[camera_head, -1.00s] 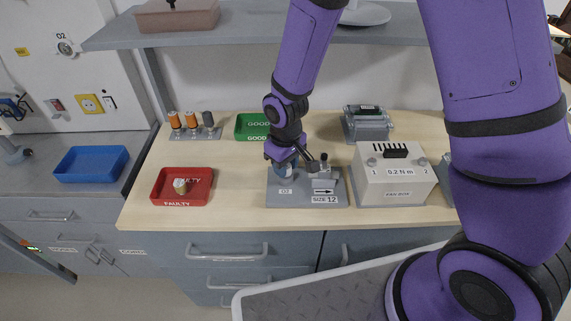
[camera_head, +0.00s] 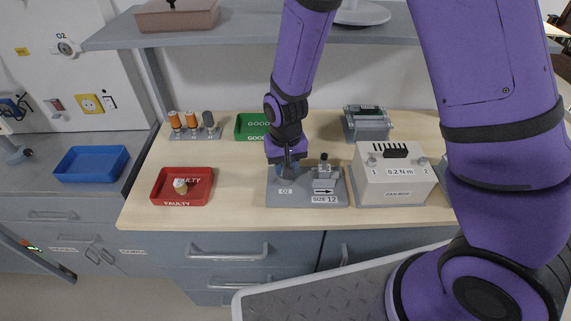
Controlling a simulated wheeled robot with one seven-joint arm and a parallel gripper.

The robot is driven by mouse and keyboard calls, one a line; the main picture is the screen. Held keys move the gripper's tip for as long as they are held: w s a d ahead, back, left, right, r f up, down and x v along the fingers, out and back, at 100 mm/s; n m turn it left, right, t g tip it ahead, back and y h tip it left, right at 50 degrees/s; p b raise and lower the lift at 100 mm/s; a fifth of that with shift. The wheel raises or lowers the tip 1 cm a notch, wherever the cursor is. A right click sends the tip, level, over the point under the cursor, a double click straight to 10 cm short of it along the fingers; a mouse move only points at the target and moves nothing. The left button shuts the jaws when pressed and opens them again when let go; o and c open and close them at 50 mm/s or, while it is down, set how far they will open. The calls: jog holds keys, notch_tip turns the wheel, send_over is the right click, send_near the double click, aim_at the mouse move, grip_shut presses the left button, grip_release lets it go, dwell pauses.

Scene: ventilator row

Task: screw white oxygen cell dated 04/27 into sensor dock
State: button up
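The sensor dock (camera_head: 280,198) is a grey plate on the bench, marked O2, an arrow and SIZE 12. My gripper (camera_head: 288,168) points down over its left part, above the O2 label. A small bluish round part shows at the gripper's tip; I cannot tell whether it is a cell or the dock's socket. The fingers are too small and covered to show if they are open or shut. No white cell dated 04/27 can be read. A whitish-tan cell (camera_head: 180,187) lies in the red FAULTY tray (camera_head: 160,190).
A rack (camera_head: 195,134) at the back left holds two orange-topped pieces and a grey one. The green GOOD tray (camera_head: 246,127) is behind my gripper. A beige 0.2 N m box (camera_head: 395,185) stands right of the dock. A blue tray (camera_head: 91,164) is far left.

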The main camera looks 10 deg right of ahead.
jog(key=m, duration=0.4)
jog(key=shift+m, duration=0.4)
jog(key=shift+m, duration=1.3)
jog(key=shift+m, duration=1.3)
jog(key=o, duration=1)
